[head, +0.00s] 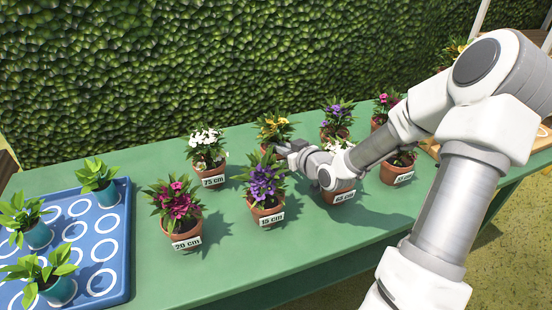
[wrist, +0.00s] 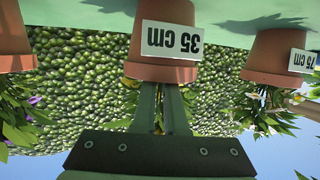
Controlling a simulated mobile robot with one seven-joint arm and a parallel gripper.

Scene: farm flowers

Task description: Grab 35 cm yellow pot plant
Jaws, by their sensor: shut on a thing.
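The yellow-flowered pot plant (head: 274,126) stands in the back row on the green table, its terracotta pot partly hidden behind my gripper. In the upside-down wrist view, the terracotta pot (wrist: 150,73) carries a white "35 cm" label. My gripper (head: 284,150) reaches it from the right in the head view. In the wrist view my gripper's narrow fingers (wrist: 161,90) are close together at the pot's rim, shut on the plant. The exact contact is hidden. I cannot tell whether the pot is lifted.
The white-flowered 75 cm pot (head: 213,176) is just left. The purple 15 cm pot (head: 265,214) and pink 20 cm pot (head: 188,232) stand in front. A blue tray (head: 122,242) with teal pots is at the left. More potted flowers stand right, and a hedge (head: 200,70) rises behind.

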